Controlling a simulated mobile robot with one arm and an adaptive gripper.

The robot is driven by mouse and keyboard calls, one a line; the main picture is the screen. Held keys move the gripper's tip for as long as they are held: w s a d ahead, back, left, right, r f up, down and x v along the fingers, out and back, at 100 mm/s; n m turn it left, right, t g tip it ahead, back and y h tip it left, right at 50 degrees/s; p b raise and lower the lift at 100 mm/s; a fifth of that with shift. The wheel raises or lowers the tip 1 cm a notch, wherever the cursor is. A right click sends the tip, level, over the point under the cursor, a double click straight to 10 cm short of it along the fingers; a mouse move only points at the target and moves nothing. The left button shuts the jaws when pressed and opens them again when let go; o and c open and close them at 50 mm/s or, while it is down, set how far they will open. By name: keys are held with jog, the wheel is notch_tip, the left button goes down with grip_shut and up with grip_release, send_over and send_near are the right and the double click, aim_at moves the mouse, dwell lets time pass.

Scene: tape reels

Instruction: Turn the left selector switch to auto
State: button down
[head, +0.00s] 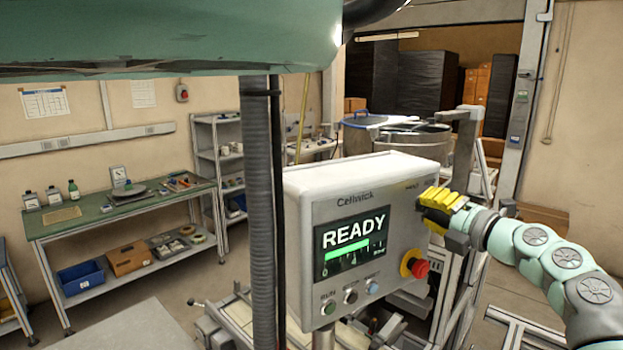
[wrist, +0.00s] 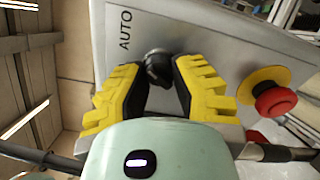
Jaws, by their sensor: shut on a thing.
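The grey control box (head: 299,201) stands in the middle of the head view, its screen (head: 352,243) reading READY. My gripper (head: 428,207) reaches in from the right, its yellow fingers at the upper right of the box's front. In the wrist view, the fingertips of my gripper (wrist: 160,82) close around a black selector switch knob (wrist: 156,62). The AUTO label (wrist: 125,30) is printed beside the knob on the panel. The fingers hide the knob in the head view and partly cover it in the wrist view. I cannot tell which way its pointer faces.
A red stop button on a yellow collar (head: 415,265) sits just below my gripper and also shows in the wrist view (wrist: 275,100). Several small buttons (head: 351,296) line the lower panel. A green-topped bench (head: 100,213) and shelves stand at the left.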

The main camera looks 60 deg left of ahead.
jog(key=shift+f, duration=0.1)
dwell(0.5)
jog(key=c, duration=0.7)
grip_release()
jog(key=shift+a, duration=0.1)
jog(key=shift+o, duration=0.2)
jog(key=d, duration=1.2)
jog(key=shift+s, duration=0.35)
